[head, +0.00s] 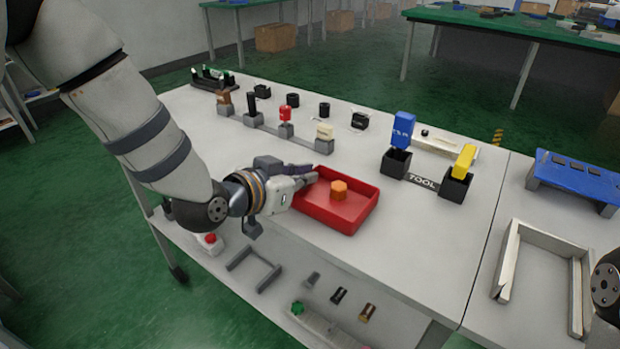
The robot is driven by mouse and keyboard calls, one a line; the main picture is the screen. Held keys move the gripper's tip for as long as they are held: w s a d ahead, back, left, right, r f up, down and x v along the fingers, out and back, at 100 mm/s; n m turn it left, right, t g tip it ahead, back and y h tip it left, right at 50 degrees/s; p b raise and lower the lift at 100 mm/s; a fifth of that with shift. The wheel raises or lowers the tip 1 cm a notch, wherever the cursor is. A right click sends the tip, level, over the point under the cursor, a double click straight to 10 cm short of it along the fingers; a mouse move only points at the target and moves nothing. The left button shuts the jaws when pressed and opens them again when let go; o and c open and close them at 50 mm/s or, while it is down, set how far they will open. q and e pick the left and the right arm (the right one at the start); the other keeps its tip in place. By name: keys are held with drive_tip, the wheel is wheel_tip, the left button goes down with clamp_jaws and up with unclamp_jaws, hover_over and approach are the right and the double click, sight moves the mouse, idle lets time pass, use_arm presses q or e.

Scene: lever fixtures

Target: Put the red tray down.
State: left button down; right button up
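The red tray (344,220) is a shallow open box near the front middle of the white table. An orange hexagonal block (339,190) is inside it. My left gripper (313,179) reaches in from the left at the tray's left wall and appears shut on its rim; the finger on the far side is partly hidden. The tray looks about level. I cannot tell whether its underside touches the table. My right gripper is not in view; only a piece of my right arm shows at the right edge.
Behind the tray stands a row of lever fixtures (285,128). To its right is a TOOL holder (422,181) with blue and yellow handles. A white frame (507,262) and a blue stand (577,180) are farther right. Bare table (420,245) lies right of the tray.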

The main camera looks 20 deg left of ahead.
use_arm(q)
drive_tip(key=shift+s+r, duration=0.15)
drive_tip(key=shift+s, duration=0.15)
drive_tip(key=shift+w, duration=0.2)
drive_tip(key=c, duration=2.2)
unclamp_jaws()
drive_tip(key=shift+f, duration=0.2)
drive_tip(key=shift+c, duration=0.2)
drive_tip(key=o, duration=0.4)
drive_tip(key=shift+r, duration=0.1)
drive_tip(key=shift+o, duration=0.2)
